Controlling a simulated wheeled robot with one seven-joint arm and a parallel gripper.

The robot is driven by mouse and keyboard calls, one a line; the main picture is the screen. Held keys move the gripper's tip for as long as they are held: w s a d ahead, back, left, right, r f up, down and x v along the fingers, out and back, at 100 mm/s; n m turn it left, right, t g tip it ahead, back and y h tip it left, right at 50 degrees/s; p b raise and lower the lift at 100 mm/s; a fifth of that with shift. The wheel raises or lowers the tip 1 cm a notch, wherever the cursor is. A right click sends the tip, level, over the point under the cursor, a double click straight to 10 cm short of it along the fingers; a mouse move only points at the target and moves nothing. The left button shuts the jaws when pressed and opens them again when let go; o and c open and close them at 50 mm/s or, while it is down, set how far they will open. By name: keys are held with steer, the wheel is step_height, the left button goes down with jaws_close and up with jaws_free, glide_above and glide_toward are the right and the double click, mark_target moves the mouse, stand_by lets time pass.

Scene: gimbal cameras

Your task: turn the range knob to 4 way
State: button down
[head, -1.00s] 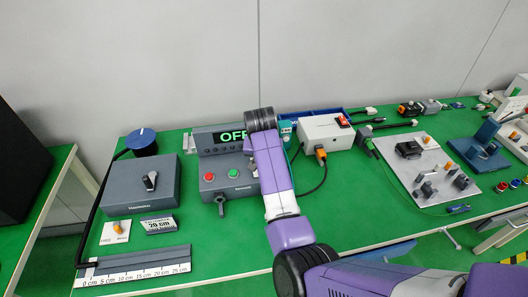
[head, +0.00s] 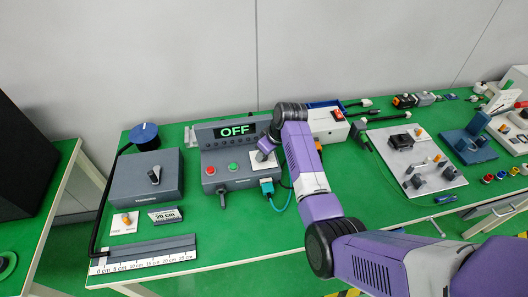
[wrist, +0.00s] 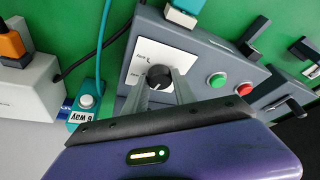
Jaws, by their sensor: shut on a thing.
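The grey control box (head: 212,171) stands on the green bench, its display (head: 236,130) reading OFF. A black round knob (wrist: 158,76) sits on a white plate (wrist: 146,53) on the box's face. The plate also shows in the head view (head: 259,165), partly covered by my gripper (head: 264,153). In the wrist view my gripper (wrist: 165,88) has one finger on each side of the knob and is shut on it. Small markings on the plate are too small to read.
Green (head: 233,167) and red (head: 211,170) buttons sit left of the plate. A white box (head: 328,124) stands to the right, and a grey box with a lever (head: 146,180) to the left.

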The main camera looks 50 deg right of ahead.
steer(key=shift+n+y, duration=0.4)
steer(key=shift+n, duration=0.6)
steer(key=c, duration=1)
jaws_free()
steer(key=shift+c, duration=0.2)
steer(key=shift+d, duration=0.1)
steer(key=b+v, duration=0.1)
steer(key=v, duration=0.6)
steer(key=shift+r, duration=0.4)
steer(key=shift+s, duration=0.15)
